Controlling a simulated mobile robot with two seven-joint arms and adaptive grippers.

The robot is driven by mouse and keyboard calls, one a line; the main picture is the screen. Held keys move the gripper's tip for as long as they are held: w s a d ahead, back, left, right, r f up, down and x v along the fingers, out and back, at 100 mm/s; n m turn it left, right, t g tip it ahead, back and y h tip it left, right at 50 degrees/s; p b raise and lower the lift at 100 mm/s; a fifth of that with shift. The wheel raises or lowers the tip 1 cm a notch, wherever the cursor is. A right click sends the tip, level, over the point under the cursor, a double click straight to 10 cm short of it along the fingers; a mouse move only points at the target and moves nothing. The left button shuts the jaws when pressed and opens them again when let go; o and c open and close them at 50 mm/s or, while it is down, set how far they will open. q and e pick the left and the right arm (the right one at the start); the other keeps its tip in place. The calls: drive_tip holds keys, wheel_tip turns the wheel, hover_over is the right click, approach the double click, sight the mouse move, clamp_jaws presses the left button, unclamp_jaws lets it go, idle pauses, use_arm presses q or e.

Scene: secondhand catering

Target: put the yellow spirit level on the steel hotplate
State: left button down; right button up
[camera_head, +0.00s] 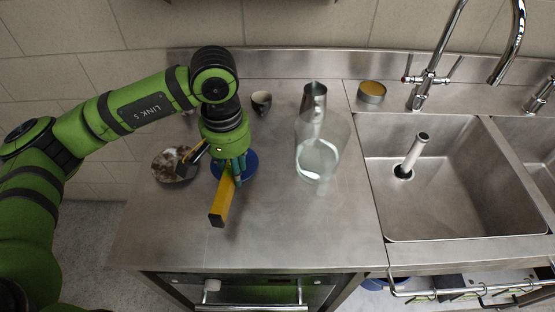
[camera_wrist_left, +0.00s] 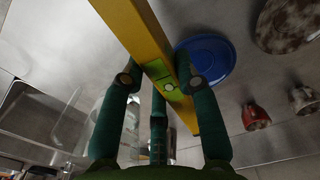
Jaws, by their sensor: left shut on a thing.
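The yellow spirit level (camera_head: 222,199) is a long yellow bar with a dark end. My left gripper (camera_head: 232,171) is shut on it, pointing down over the steel worktop. In the left wrist view the level (camera_wrist_left: 150,45) runs between the fingers (camera_wrist_left: 166,84), with a green vial showing. The level is over and in front of a blue plate (camera_head: 249,172); whether it touches anything is unclear. The steel surface (camera_head: 290,232) above the oven-like front is broad and flat; I see no separate hotplate marked on it. My right gripper is not in view.
A mottled brown-white plate (camera_head: 167,169) lies left of the gripper. A small dark cup (camera_head: 261,103) is behind it. A glass jar (camera_head: 318,160) and a steel jug (camera_head: 313,101) stand to the right, before the sink (camera_head: 450,190). The front middle of the worktop is clear.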

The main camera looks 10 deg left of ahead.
use_arm(q)
wheel_tip(320, 180, up, 2)
drive_tip(key=n, duration=0.2)
hover_over(276, 177)
wheel_tip(276, 177, down, 9)
drive_tip(key=p, duration=0.3)
drive_tip(key=shift+r, duration=0.1)
drive_tip(key=shift+f, duration=0.45)
